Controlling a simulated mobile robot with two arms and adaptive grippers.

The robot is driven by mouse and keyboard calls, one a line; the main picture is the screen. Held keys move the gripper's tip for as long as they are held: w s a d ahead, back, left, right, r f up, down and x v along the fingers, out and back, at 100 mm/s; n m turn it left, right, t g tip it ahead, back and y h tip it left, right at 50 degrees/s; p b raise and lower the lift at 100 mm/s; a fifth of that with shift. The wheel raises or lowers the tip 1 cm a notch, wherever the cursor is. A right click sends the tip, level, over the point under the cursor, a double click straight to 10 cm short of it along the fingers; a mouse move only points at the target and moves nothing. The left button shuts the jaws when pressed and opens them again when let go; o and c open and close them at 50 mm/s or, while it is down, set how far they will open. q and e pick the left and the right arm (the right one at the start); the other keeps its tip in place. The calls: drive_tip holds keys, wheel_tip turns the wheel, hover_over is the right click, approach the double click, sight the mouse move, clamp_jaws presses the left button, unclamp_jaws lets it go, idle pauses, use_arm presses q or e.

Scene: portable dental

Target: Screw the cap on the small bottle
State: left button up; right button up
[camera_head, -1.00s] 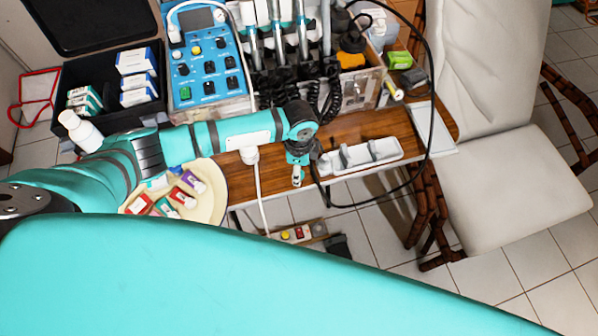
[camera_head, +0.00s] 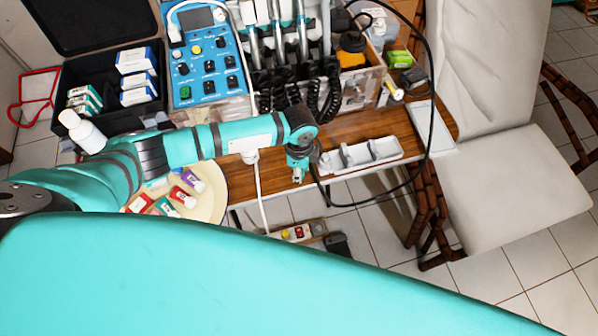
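A white bottle (camera_head: 87,137) with a white top stands at the left, beside the black case and just behind my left arm. Whether it is the task's bottle, and whether its top is a separate cap, I cannot tell. My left arm reaches across from the left, and its gripper (camera_head: 298,174) points down over the wooden table's front edge, left of the white tray. The fingers are small and partly hidden, so I cannot tell whether they are open or hold anything. No loose cap is clearly visible. My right gripper is not in view.
A cream round plate (camera_head: 216,207) with several small coloured packs lies partly under my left arm. A blue control unit (camera_head: 207,76), a rack of handpieces and a black cable crowd the back. A white compartment tray (camera_head: 360,155) lies on the wooden table (camera_head: 345,128). A pale chair stands right.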

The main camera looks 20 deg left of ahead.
use_arm(q)
drive_tip(key=shift+r, duration=0.85)
drive_tip(key=shift+s+r+b, duration=0.35)
drive_tip(key=shift+r, duration=0.55)
drive_tip(key=s+d+r+b, duration=0.1)
drive_tip(key=s+d, duration=0.2)
drive_tip(key=s, duration=1.2)
drive_tip(key=shift+d+r, duration=0.2)
drive_tip(key=shift+r, duration=0.05)
